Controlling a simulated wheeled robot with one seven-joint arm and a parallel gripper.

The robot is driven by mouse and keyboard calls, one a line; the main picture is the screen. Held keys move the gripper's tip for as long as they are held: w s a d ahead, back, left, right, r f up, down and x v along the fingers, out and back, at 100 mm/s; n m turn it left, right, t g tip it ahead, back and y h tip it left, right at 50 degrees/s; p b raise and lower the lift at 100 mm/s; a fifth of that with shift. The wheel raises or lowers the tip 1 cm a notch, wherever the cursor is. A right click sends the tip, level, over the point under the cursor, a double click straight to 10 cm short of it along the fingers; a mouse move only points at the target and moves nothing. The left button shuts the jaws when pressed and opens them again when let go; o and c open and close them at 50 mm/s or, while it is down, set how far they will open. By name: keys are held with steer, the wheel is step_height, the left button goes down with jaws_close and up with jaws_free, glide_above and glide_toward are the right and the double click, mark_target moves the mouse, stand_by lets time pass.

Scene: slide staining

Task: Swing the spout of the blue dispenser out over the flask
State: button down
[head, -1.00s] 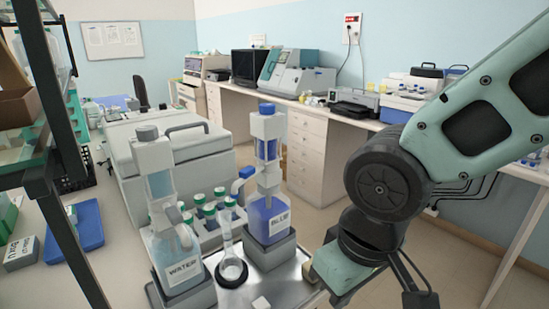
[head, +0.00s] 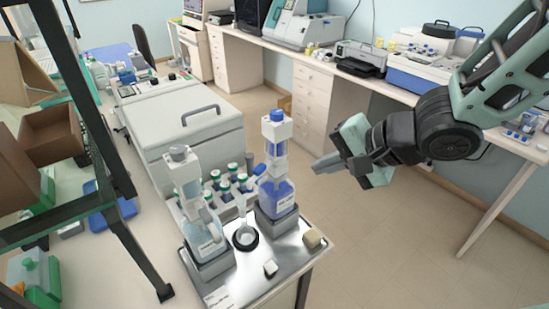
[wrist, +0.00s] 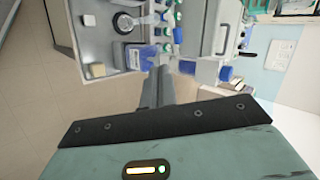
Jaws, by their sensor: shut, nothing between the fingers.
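The blue dispenser (head: 278,196) stands upright in a grey holder on the metal-topped stand, with a blue cap and a clear pump column. Its short blue spout (head: 260,170) points left and back, toward the green-capped bottles, off to the side of the flask. The clear flask (head: 244,233) sits in a dark ring in front and left of the dispenser. My gripper (head: 316,167) is shut and empty, right of the dispenser at pump height, fingers pointing left. In the wrist view, the gripper (wrist: 158,82) partly covers the dispenser (wrist: 135,56); the spout is not clear there.
The water dispenser (head: 204,236) stands left of the flask. Green-capped bottles (head: 232,180) stand in a rack behind. A tan block (head: 313,238) and a small white block (head: 270,268) lie on the stand. The floor to the right is free.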

mark_target(257, 169)
steer(key=w+a+r+p+x, duration=0.1)
steer(key=r+x, duration=0.1)
steer(key=x, duration=1.1)
steer(key=shift+a, duration=0.2)
steer(key=shift+f, duration=0.1)
steer(key=a+m+b, duration=0.1)
steer(key=b, duration=0.1)
steer(key=shift+a+f+t+h+b, duration=0.1)
steer(key=shift+t+h+b, duration=0.25)
steer(key=shift+t+h, duration=0.05)
steer(key=shift+w+a+r, duration=0.2)
steer(key=shift+w+a, duration=0.2)
steer(key=shift+a, duration=0.45)
